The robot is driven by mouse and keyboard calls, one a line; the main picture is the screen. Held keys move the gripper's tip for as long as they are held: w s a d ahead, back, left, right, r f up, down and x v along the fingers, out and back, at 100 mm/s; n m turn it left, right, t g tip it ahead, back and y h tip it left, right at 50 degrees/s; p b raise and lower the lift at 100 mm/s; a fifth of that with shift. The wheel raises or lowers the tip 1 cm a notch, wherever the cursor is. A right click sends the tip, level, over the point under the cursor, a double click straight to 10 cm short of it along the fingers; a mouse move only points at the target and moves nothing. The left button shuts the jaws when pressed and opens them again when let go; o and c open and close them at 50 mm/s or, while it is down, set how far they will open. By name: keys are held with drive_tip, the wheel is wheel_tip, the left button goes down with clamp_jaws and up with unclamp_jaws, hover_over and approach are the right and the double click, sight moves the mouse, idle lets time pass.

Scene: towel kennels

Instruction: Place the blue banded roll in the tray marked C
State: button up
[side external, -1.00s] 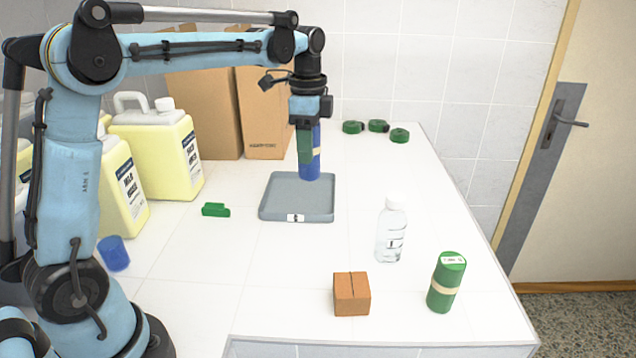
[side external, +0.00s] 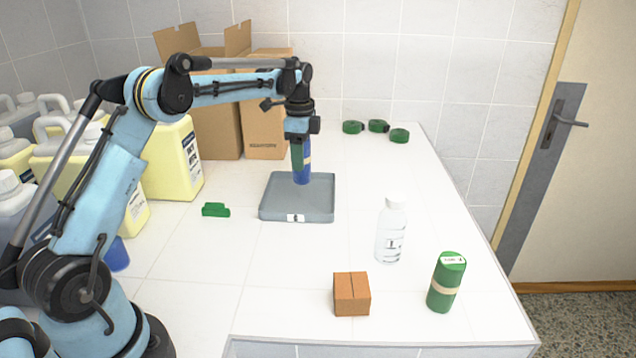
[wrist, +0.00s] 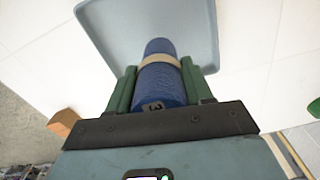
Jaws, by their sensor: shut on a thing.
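The blue roll (side external: 304,172) has a pale tan band and stands upright in my gripper (side external: 299,158). The green fingers are shut on its sides, as the wrist view shows, with the roll (wrist: 160,82) between them. Its lower end is over the back part of the grey tray (side external: 268,205). I cannot tell whether it touches the tray floor. The tray also shows in the wrist view (wrist: 100,18). It has a small white label on its front, too small to read surely. No other thing is seen in the tray.
A clear bottle (side external: 391,232), a brown box (side external: 351,294) and a green banded roll (side external: 446,285) stand at the front right. A small green piece (side external: 215,210) lies left of the tray. Yellow jugs (side external: 172,165) and cartons (side external: 265,125) stand behind and left.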

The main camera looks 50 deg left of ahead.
sight(303, 177)
drive_tip(key=shift+w+a+f, duration=0.1)
drive_tip(key=shift+a+f, duration=0.35)
drive_tip(key=shift+a, duration=0.05)
drive_tip(key=shift+f, duration=1.85)
drive_tip(key=shift+f, duration=0.1)
drive_tip(key=o, duration=1.3)
